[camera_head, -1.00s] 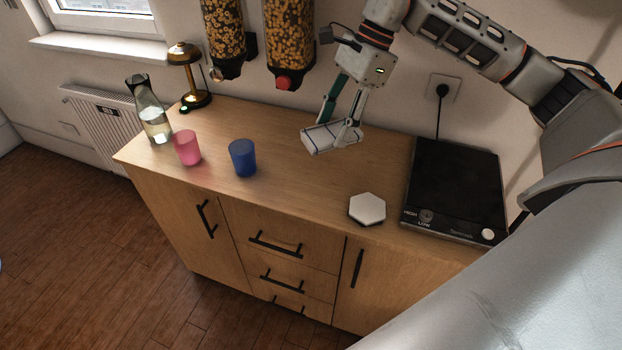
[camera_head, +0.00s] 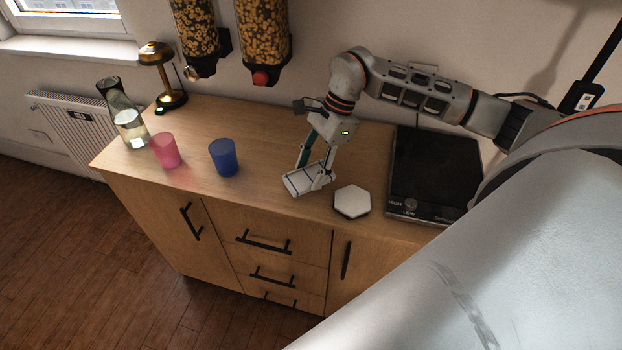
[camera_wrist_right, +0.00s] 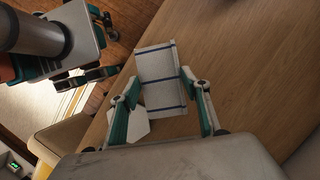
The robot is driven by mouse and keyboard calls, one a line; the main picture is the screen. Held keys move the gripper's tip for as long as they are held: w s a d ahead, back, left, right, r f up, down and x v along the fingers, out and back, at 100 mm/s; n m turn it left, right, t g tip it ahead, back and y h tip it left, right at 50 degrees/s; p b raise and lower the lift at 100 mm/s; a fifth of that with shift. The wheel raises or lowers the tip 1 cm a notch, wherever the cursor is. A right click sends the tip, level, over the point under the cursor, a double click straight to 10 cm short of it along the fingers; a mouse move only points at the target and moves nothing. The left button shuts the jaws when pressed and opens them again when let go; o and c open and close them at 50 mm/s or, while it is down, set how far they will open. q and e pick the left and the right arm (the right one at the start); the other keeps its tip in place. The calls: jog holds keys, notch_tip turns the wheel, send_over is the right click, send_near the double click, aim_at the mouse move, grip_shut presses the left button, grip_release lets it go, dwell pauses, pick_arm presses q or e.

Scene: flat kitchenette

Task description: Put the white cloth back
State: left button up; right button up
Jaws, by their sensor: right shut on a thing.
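The white cloth (camera_head: 299,182) is a folded white rectangle with dark blue stripes. My right gripper (camera_head: 322,178) is shut on it at the counter's front part, just left of the white hexagonal piece (camera_head: 352,201). In the right wrist view the cloth (camera_wrist_right: 161,76) shows between the two fingers of my right gripper (camera_wrist_right: 160,98). From these views I cannot tell whether the cloth touches the counter. My left gripper is not in the head view.
A blue cup (camera_head: 224,157) and a pink cup (camera_head: 165,150) stand left on the wooden counter (camera_head: 262,135). A black hotplate (camera_head: 436,172) is at right. Two dispensers (camera_head: 264,40) hang on the wall.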

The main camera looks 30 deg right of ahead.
aim_at(314, 172)
notch_tip(314, 172, down, 3)
jog(key=shift+f, duration=0.55)
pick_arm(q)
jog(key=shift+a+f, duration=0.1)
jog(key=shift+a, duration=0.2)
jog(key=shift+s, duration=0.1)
pick_arm(e)
jog(key=shift+f, duration=0.15)
jog(key=o, duration=1.1)
pick_arm(q)
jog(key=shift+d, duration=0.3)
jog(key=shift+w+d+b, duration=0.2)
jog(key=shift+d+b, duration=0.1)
jog(key=shift+b, duration=0.2)
pick_arm(e)
jog(key=v, duration=1.2)
jog(key=shift+r, duration=0.25)
